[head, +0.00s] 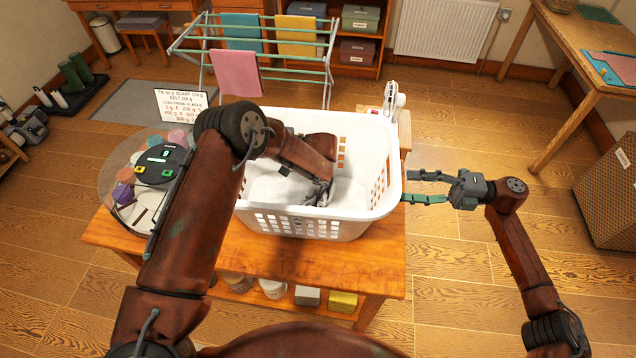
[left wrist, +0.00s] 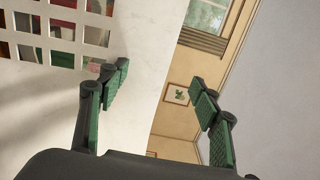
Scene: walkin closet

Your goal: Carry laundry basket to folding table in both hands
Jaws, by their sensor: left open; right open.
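The white laundry basket (head: 310,226) stands upright on a wooden bench (head: 340,262). My left arm reaches across the basket, and its gripper (head: 318,192) appears over or inside it, with its fingers mostly hidden in the head view. In the left wrist view the left gripper (left wrist: 160,78) is open, with a white slotted basket wall (left wrist: 140,30) behind its left finger; I cannot tell whether it touches. My right gripper (head: 408,187) is open just right of the basket, its fingers pointing at the side wall. A wooden table (head: 556,40) at the right, likely the folding table, holds cloths.
A round container (head: 118,190) and a small sign (head: 181,104) are left of the basket. A white device (head: 394,100) stands behind its right corner. A drying rack (head: 310,65) is behind. A wicker hamper (head: 610,195) stands at right; floor between bench and table is clear.

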